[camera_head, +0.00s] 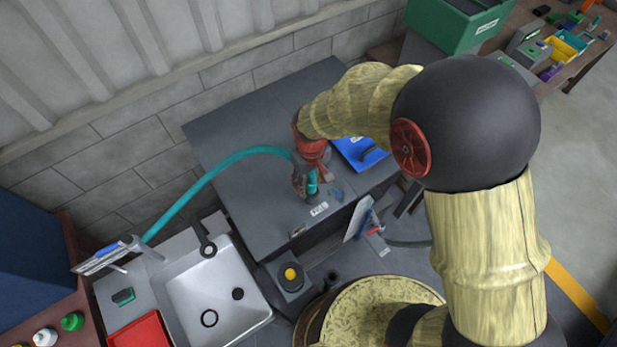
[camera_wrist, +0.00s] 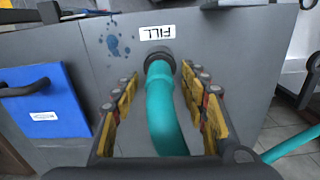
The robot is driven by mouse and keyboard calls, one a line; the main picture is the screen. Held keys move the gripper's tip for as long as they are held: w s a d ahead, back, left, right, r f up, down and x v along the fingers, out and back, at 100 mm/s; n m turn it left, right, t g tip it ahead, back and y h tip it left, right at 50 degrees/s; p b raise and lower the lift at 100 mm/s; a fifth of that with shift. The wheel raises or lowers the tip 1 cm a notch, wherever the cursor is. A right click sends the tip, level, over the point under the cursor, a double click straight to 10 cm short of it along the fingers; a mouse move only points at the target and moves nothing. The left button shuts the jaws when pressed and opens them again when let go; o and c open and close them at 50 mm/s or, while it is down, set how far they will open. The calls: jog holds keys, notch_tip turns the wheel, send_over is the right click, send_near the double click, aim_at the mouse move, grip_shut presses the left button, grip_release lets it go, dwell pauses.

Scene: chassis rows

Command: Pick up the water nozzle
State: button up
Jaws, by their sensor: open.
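The teal water hose with its nozzle end (camera_wrist: 162,92) stands at a dark round collar (camera_wrist: 160,58) in the grey table top, beside a white FILL label (camera_wrist: 157,32). In the head view the hose (camera_head: 215,177) arches from the sink side to the table, and its end (camera_head: 312,183) shows by my gripper. My gripper (camera_wrist: 160,84) is open, with one yellow-padded finger on each side of the hose. Gaps show between the fingers and the hose, so it is not clamped. My gripper (camera_head: 306,183) is partly hidden by its own arm in the head view.
A white sink (camera_head: 200,285) and a black post with a yellow top (camera_head: 290,275) are near. A green bin (camera_head: 450,25) stands behind.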

jog(key=shift+f, duration=0.25)
jog(key=shift+c, duration=0.9)
grip_shut()
